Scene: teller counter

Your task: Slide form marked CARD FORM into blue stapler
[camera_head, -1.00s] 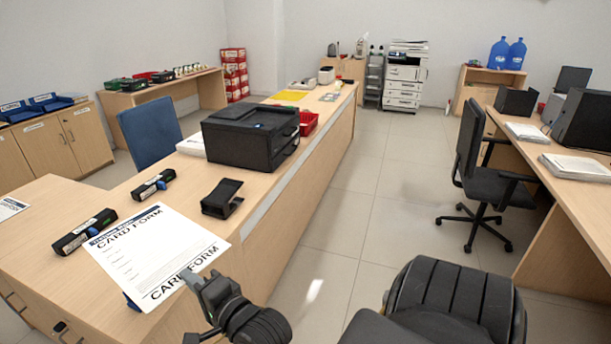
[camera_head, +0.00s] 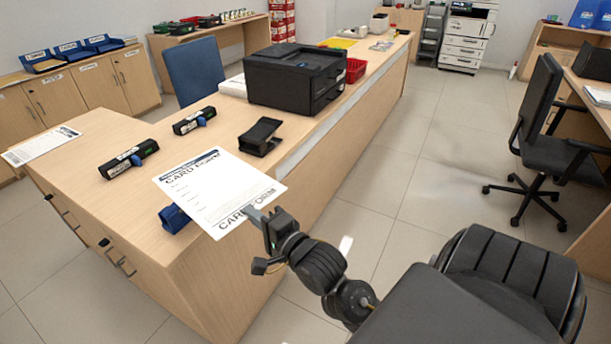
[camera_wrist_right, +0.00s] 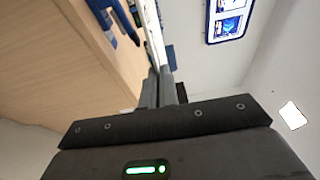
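The white CARD FORM sheet (camera_head: 215,190) is over the near end of the counter, its printed title towards the far side. My right gripper (camera_head: 258,216) is shut on its near right edge. The wrist view shows the form almost edge-on (camera_wrist_right: 154,35), between the fingers (camera_wrist_right: 161,85). A blue object, seemingly the blue stapler (camera_head: 175,219), stands at the counter's near edge, just left of the form and partly covered by it in the head view. I cannot tell whether they touch. My left gripper is not in view.
A black stapler-like object (camera_head: 260,137) stands beyond the form. Two black devices with blue parts (camera_head: 131,159) (camera_head: 194,120) lie to the left. A black printer (camera_head: 295,77) stands farther back. Another sheet (camera_head: 42,146) lies at the far left.

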